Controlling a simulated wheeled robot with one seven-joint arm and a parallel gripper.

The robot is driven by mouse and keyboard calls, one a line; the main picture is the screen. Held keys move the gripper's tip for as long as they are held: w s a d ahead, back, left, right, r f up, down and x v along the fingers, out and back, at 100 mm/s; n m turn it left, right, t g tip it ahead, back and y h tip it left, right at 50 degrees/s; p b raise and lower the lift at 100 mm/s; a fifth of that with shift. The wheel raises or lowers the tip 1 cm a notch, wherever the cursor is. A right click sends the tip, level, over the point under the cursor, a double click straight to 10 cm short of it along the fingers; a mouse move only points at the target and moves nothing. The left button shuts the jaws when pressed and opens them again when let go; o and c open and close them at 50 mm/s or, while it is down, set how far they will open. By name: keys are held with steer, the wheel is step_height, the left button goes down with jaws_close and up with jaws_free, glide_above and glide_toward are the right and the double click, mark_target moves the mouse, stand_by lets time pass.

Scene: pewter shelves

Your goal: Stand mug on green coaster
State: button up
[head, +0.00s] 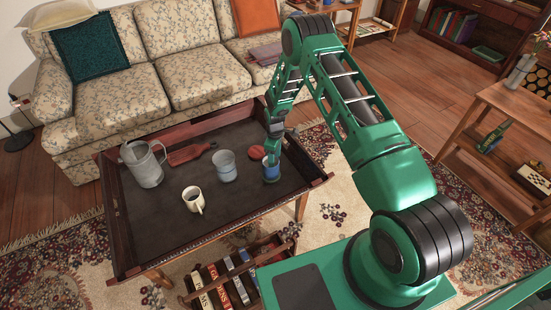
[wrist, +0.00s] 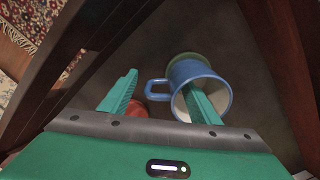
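A blue mug (head: 271,174) is upright at the right side of the low table. In the wrist view the blue mug (wrist: 190,72) shows its handle towards the left. The green coaster (wrist: 184,57) shows as a rim just past the mug's base, and the mug appears to stand on it. My gripper (wrist: 160,98) is open around the mug's near wall and handle. One finger reaches into or over the mug's mouth, the other is outside, clear of the handle. In the head view my gripper (head: 272,155) is right above the mug and partly hides it.
A grey-blue cup (head: 224,166), a cream mug (head: 194,200), a metal jug (head: 145,164) and a reddish-brown board (head: 190,154) occupy the table (head: 150,232). Raised wooden edges surround it. The table's front middle is clear.

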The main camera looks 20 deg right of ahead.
step_height(320, 180, up, 10)
steer(key=shift+r, duration=0.2)
steer(key=s+d+r+m, duration=0.3)
steer(key=s+d+r, duration=0.2)
steer(key=r, duration=0.5)
steer(key=s+d+r+m+h, duration=0.15)
steer(key=s+d+r, duration=0.3)
steer(key=r, duration=0.45)
steer(key=s+d+r+m+y, duration=0.1)
steer(key=s+d+r+m, duration=0.25)
steer(key=s+r, duration=0.45)
steer(key=s+d+r+m, duration=0.4)
steer(key=s+r, duration=0.6)
steer(key=s, duration=0.2)
steer(key=s+a+r+m, duration=0.1)
steer(key=s+m, duration=0.3)
steer(key=s, duration=1.3)
steer(key=shift+a+r+m, duration=0.35)
steer(key=shift+a+m, duration=0.05)
steer(key=shift+a, duration=0.2)
